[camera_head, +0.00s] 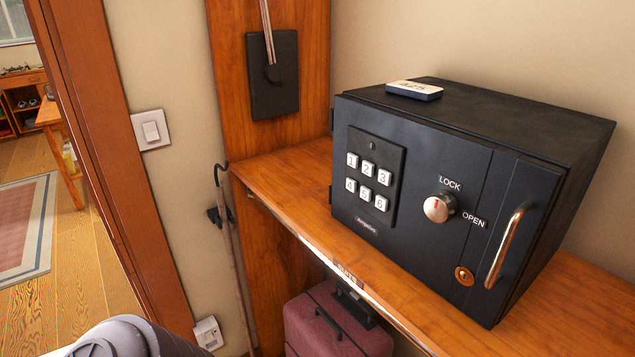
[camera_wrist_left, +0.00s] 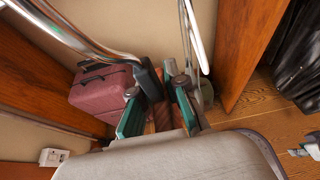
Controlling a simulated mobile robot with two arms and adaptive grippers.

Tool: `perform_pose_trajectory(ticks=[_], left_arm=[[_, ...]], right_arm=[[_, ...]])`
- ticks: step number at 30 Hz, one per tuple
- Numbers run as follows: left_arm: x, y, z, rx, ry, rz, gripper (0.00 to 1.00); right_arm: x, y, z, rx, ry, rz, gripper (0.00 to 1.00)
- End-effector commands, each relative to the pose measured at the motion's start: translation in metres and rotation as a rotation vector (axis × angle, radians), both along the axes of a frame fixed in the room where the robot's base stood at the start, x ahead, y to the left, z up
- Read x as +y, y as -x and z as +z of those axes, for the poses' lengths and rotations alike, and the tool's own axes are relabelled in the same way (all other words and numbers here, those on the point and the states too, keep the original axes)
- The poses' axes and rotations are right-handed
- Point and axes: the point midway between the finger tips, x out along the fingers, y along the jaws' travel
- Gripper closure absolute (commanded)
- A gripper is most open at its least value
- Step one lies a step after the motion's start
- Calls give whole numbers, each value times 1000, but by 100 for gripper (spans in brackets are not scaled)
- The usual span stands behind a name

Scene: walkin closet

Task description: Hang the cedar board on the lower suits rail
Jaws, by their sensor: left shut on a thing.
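My left gripper (camera_wrist_left: 160,104) shows in the left wrist view, its green-padded fingers shut on a narrow brown wooden piece (camera_wrist_left: 163,118), which looks like the cedar board. Most of that piece is hidden by the fingers and my grey wrist. Shiny chrome bars (camera_wrist_left: 60,32) cross the upper left of that view, and another bar (camera_wrist_left: 193,35) runs down near the fingers. I cannot tell which is the lower suits rail. The head view shows neither gripper. A grey and teal part at the right edge of the wrist view may be my right gripper (camera_wrist_left: 309,147).
A hooked pole (camera_head: 229,235) stands by the wooden panel. A dark bag (camera_wrist_left: 300,55) shows at right in the wrist view.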

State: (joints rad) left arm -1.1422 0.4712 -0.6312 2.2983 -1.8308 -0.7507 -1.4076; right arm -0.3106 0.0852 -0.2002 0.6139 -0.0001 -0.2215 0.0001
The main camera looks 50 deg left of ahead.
Motion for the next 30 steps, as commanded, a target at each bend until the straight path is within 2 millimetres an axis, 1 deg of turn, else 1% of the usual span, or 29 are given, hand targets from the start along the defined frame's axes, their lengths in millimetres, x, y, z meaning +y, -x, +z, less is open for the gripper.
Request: perform_pose_trajectory(ticks=[7, 14, 15, 16, 23, 30], left_arm=[[0, -25, -2, -4, 3, 6, 100], [-1, -48, -2, -5, 2, 6, 100], [-1, -52, 1, -7, 1, 5, 100], [-1, -56, 4, -6, -1, 3, 100], [-2, -79, 5, -6, 0, 2, 100], [-3, -103, 6, -7, -2, -1, 100]], right_arm=[[1, -14, -13, -21, -2, -1, 60], [3, -15, -26, -23, -5, -2, 60], [4, -15, -25, -23, -6, -2, 60], [5, -15, -18, -22, -7, -2, 60], [9, -14, -2, -21, -12, -4, 60], [9, -12, 22, -19, -12, -3, 60]])
